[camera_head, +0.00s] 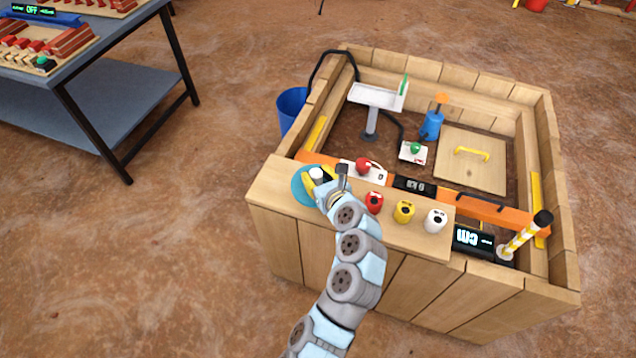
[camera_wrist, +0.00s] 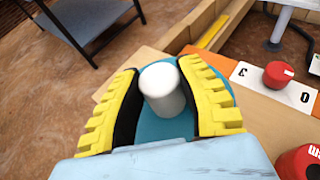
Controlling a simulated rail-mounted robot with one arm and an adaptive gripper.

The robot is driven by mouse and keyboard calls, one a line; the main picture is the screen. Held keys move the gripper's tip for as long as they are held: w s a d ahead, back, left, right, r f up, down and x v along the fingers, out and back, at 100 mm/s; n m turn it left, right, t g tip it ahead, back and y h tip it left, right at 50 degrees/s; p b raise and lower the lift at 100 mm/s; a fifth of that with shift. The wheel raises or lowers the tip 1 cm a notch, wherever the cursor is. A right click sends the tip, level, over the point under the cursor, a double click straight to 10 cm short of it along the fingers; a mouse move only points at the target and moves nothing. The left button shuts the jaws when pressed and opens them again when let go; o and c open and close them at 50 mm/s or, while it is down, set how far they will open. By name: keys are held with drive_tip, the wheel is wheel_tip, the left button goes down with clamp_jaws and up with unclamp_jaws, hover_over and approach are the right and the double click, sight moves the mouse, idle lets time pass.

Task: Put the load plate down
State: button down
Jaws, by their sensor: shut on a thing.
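My gripper (camera_head: 320,182) is over the left end of the wooden ledge (camera_head: 278,180). In the wrist view its yellow, black-lined fingers (camera_wrist: 160,84) are shut on a plain white cylinder (camera_wrist: 165,92). A round teal disc (camera_head: 300,190) lies below the cylinder; it also shows in the wrist view (camera_wrist: 202,97). I cannot tell whether the cylinder touches the disc or is part of it. A square wooden plate with a yellow handle (camera_head: 485,172) lies inside the wooden box at the right, apart from my gripper. It looks flat; its underside is hidden.
Red (camera_head: 374,203), yellow (camera_head: 404,212) and white (camera_head: 435,220) cylinders stand right of my gripper on the ledge. A red knob (camera_head: 363,165) is close by. An orange beam (camera_head: 480,209) crosses behind them. A blue pump-like device (camera_head: 431,126) stands inside the box.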

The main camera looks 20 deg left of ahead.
sight(317, 174)
drive_tip(key=shift+w+a+f+b, duration=0.2)
drive_tip(key=shift+w+f+b, duration=0.15)
drive_tip(key=shift+w+f, duration=0.35)
drive_tip(key=shift+w+a+f+b, duration=0.15)
drive_tip(key=shift+w+f+b, duration=0.3)
drive_tip(key=shift+f, duration=0.35)
drive_tip(key=shift+w+a+f+b, duration=0.2)
drive_tip(key=shift+w+f+b, duration=0.1)
drive_tip(key=shift+w+f, duration=0.4)
wheel_tip(317, 174, down, 3)
drive_tip(key=shift+f+b, duration=0.1)
drive_tip(key=shift+b, duration=1.1)
drive_tip(key=c, duration=0.8)
unclamp_jaws()
drive_tip(key=shift+w, duration=0.1)
drive_tip(key=shift+o, duration=0.2)
drive_tip(key=shift+f, duration=0.1)
